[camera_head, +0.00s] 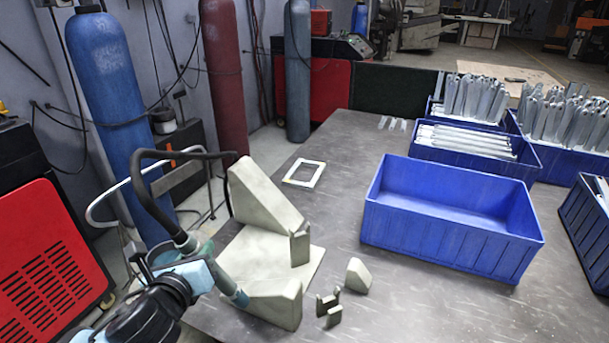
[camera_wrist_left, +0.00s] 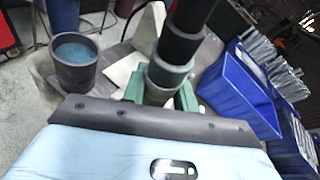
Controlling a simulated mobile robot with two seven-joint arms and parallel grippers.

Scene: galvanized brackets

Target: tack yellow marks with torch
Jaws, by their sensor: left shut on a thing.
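My left gripper (camera_head: 203,274) is at the lower left of the head view, shut on the torch. The torch (camera_head: 234,292) has a black cable and a teal end, which points down right beside the lower beige block. In the left wrist view the torch (camera_wrist_left: 180,45) stands up in front of the camera, black above and grey-green below. A beige bracket fixture (camera_head: 262,203) with a tall wedge, flat plate and lower block (camera_head: 278,305) stands on the table. A pale rectangular frame (camera_head: 303,173) lies flat behind it. I cannot make out yellow marks clearly. My right gripper is out of view.
An empty blue bin (camera_head: 450,228) stands on the grey table (camera_head: 330,225). Blue bins of metal strips (camera_head: 478,140) are behind it. Small beige pieces (camera_head: 358,275) sit in front. A round grey holder (camera_wrist_left: 75,62) is beside the torch. Gas cylinders (camera_head: 115,100) stand at left.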

